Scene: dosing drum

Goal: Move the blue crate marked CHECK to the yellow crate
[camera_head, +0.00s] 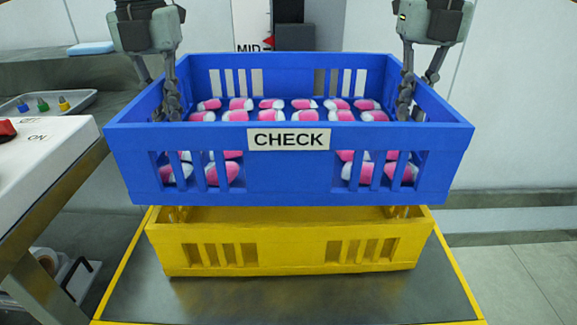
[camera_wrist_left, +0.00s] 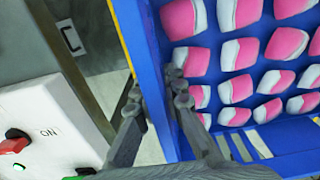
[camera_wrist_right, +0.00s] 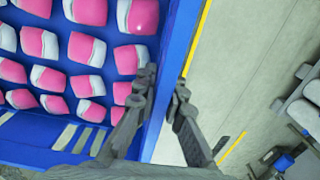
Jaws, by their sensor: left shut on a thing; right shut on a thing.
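The blue crate (camera_head: 290,170) with the CHECK label is held level above the yellow crate (camera_head: 290,245), in the middle of the head view. It holds many pink-and-white pieces, which also show in the left wrist view (camera_wrist_left: 240,55). My left gripper (camera_head: 172,105) is shut on the crate's left wall. My right gripper (camera_head: 405,105) is shut on its right wall; the wall between its fingers shows in the right wrist view (camera_wrist_right: 165,95). The yellow crate stands on a grey metal surface (camera_head: 290,300). Its inside is mostly hidden by the blue crate.
A white control box (camera_head: 45,165) with a red switch and an ON label stands close at left. A tray (camera_head: 50,103) with small coloured bottles lies behind it. A post marked MID (camera_head: 253,25) stands at the back. Open floor (camera_head: 530,265) shows at right.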

